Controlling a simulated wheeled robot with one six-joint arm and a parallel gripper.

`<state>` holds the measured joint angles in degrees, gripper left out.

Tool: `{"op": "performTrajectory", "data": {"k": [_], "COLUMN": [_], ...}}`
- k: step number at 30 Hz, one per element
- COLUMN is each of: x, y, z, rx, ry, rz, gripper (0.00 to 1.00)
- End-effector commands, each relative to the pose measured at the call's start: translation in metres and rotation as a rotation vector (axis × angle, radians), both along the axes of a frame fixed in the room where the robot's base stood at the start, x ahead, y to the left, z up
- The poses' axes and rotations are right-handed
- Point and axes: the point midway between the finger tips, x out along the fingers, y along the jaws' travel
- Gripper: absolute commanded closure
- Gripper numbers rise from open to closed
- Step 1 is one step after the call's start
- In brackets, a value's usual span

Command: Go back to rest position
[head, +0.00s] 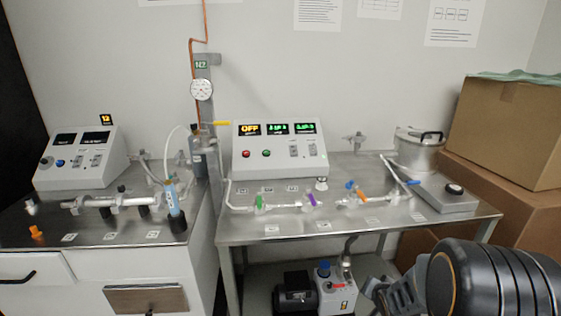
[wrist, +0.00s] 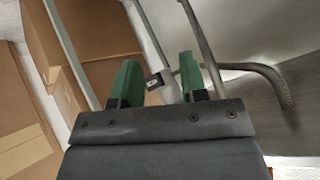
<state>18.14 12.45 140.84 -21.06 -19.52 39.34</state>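My gripper (wrist: 155,85) shows in the wrist view with its two green fingers apart. Nothing is held between the fingers; a grey fitting shows beyond the gap. In the head view my dark arm fills the lower right corner, in front of the bench's right end and the boxes. The gripper's fingertips are not clearly visible there.
A metal bench (head: 270,231) carries a control box (head: 280,170), glass tubing with coloured valves, a metal pot (head: 418,155) and a hot plate (head: 446,196). A pump (head: 335,288) stands underneath. Cardboard boxes (head: 505,130) stack at right. A white cabinet (head: 60,275) stands at left.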

Motion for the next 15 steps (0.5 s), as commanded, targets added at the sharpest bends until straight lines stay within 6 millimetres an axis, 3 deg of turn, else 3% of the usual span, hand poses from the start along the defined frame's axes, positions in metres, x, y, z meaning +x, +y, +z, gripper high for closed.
{"op": "performTrajectory", "data": {"k": [1, 6, 10, 15], "x": [-0.005, -0.046, -0.084, -0.127], "y": [0.009, 0.043, 0.07, 0.095], "z": [0.058, 0.16, 0.218, 0.264], "rx": [-0.058, -0.175, -0.206, -0.213], "ry": [0.038, 0.223, 0.335, 0.431], "rz": [0.036, 0.173, 0.298, 0.447], "gripper": [0.6, 0.6, 0.6, 0.6]}}
